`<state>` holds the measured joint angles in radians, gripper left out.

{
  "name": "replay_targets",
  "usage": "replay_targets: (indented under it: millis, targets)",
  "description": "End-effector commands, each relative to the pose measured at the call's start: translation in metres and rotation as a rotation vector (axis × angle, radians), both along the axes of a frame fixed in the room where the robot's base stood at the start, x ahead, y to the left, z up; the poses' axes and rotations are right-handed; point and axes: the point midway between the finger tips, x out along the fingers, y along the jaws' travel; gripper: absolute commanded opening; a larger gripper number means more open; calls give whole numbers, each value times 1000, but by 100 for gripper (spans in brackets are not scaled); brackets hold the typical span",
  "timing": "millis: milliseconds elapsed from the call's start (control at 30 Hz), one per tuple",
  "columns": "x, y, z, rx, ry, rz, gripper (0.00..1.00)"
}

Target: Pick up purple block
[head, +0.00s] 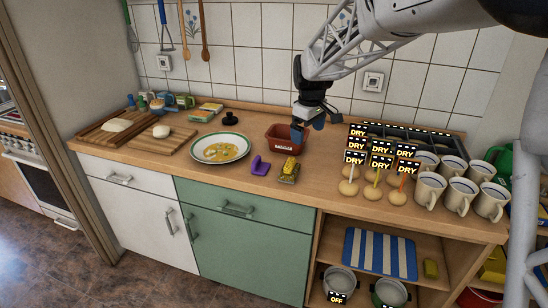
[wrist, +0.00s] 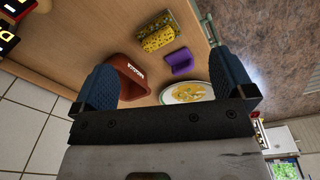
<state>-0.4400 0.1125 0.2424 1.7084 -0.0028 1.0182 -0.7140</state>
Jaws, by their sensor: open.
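The purple block (head: 261,166) lies on the wooden counter between the plate and the yellow patterned block, near the front edge. It also shows in the wrist view (wrist: 180,62), below the yellow block and above the plate. My gripper (head: 308,124) hangs over the back of the counter, by the red-brown container, behind and to the right of the purple block. In the wrist view its two blue fingers (wrist: 162,88) are spread wide with nothing held between them. The purple block is apart from both fingers.
The red-brown container (head: 285,139) stands close to my gripper. The yellow patterned block (head: 290,167) sits right of the purple block, and the plate of food (head: 220,148) left. Several mugs (head: 457,197) and objects labelled DRY crowd the right. Cutting boards (head: 160,139) lie left.

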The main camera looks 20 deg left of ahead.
Motion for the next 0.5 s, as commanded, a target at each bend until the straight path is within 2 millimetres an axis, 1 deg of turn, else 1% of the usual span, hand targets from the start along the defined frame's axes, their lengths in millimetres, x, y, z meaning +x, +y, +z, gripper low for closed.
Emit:
replay_targets:
  millis: [33, 200, 500]
  targets:
    - [8, 16, -9, -3, 5, 31, 100]
    - [29, 63, -32, -13, 18, 135, 100]
    - [55, 147, -79, -27, 38, 311, 100]
